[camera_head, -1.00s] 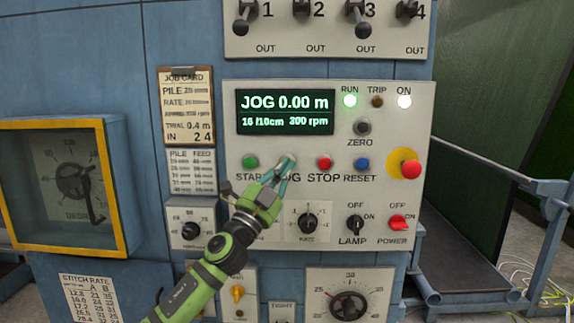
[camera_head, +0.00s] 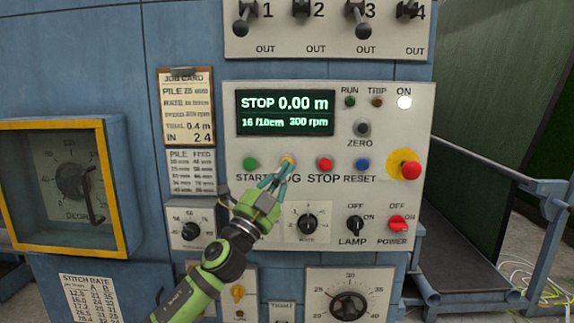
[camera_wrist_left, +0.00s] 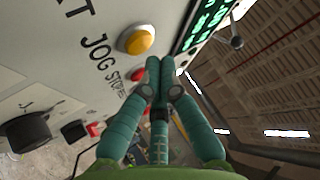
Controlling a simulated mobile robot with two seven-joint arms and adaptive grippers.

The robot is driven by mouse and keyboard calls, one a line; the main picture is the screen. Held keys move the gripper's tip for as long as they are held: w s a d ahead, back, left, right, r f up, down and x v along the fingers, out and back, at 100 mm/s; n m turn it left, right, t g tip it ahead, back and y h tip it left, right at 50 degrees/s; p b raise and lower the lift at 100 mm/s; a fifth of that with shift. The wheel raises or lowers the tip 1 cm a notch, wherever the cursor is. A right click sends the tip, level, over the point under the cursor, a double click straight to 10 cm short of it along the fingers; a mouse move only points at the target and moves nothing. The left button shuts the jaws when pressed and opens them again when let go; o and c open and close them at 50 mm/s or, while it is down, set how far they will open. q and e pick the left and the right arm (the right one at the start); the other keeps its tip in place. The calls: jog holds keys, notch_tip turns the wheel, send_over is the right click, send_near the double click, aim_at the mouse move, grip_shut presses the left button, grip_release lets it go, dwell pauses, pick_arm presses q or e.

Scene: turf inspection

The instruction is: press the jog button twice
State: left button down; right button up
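The yellow jog button (camera_head: 288,160) sits on the pale control panel between the green start button (camera_head: 250,163) and the red stop button (camera_head: 324,164). My left gripper (camera_head: 286,172) is just below and in front of it, partly covering the JOG label. In the left wrist view the jog button (camera_wrist_left: 138,40) looks clear of the fingertips. The teal fingers of my left gripper (camera_wrist_left: 160,68) are together there, with nothing between them. My right gripper is not in view.
The run lamp (camera_head: 350,101) is dark and the on lamp (camera_head: 404,101) is lit. A blue reset button (camera_head: 362,164) and a red emergency stop (camera_head: 410,169) lie to the right. The rate knob (camera_head: 308,223) is close to my left gripper's right side.

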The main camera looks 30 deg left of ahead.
pick_arm(q)
jog(key=s+d, duration=0.1)
jog(key=s, duration=0.1)
jog(key=s+d+p, duration=0.1)
jog(key=s, duration=0.1)
jog(key=shift+s+d, duration=0.1)
jog(key=shift+d, duration=0.2)
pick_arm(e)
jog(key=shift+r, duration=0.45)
pick_arm(q)
jog(key=shift+d, duration=0.1)
dwell(1.4)
